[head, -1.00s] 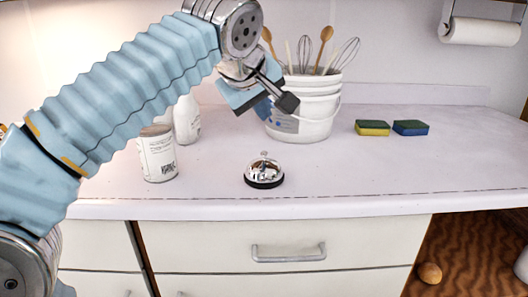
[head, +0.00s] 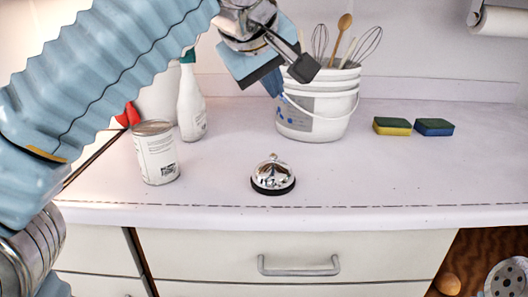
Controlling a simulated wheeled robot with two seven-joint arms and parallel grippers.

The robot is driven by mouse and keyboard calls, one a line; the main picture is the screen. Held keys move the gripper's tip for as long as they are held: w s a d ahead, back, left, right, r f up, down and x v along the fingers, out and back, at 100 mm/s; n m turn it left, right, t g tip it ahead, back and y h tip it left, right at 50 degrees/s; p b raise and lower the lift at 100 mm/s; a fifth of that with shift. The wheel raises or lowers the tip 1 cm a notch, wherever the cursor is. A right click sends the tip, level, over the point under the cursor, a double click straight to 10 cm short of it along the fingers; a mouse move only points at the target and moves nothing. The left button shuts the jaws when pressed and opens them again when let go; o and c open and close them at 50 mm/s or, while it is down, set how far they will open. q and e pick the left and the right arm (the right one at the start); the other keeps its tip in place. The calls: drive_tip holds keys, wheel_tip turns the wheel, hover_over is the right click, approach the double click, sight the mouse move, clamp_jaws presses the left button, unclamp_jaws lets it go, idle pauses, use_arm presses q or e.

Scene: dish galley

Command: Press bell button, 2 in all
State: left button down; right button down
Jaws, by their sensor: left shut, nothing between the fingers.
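A silver call bell (head: 272,176) with a black base stands upright on the white counter near its front edge. Its small button (head: 273,156) is on top, and nothing touches it. My left gripper (head: 303,67) is shut and empty, above and slightly right of the bell, in front of the white bucket. My right gripper is not in view.
A white can (head: 156,154) and a spray bottle (head: 190,103) stand left of the bell. A white bucket (head: 318,112) with whisks and spoons stands behind it. Two sponges (head: 392,126) (head: 434,127) lie at right. The counter right of the bell is clear.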

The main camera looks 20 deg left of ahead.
use_arm(q)
drive_tip(key=shift+f, duration=0.15)
drive_tip(key=b, duration=0.4)
hover_over(273, 156)
wheel_tip(273, 156, down, 8)
drive_tip(key=shift+s+a+r, duration=0.15)
drive_tip(key=shift+f+b, duration=0.3)
drive_tip(key=shift+f, duration=0.15)
drive_tip(key=shift+f, duration=0.15)
idle(1.3)
drive_tip(key=shift+f+b, duration=0.25)
drive_tip(key=shift+b, duration=0.05)
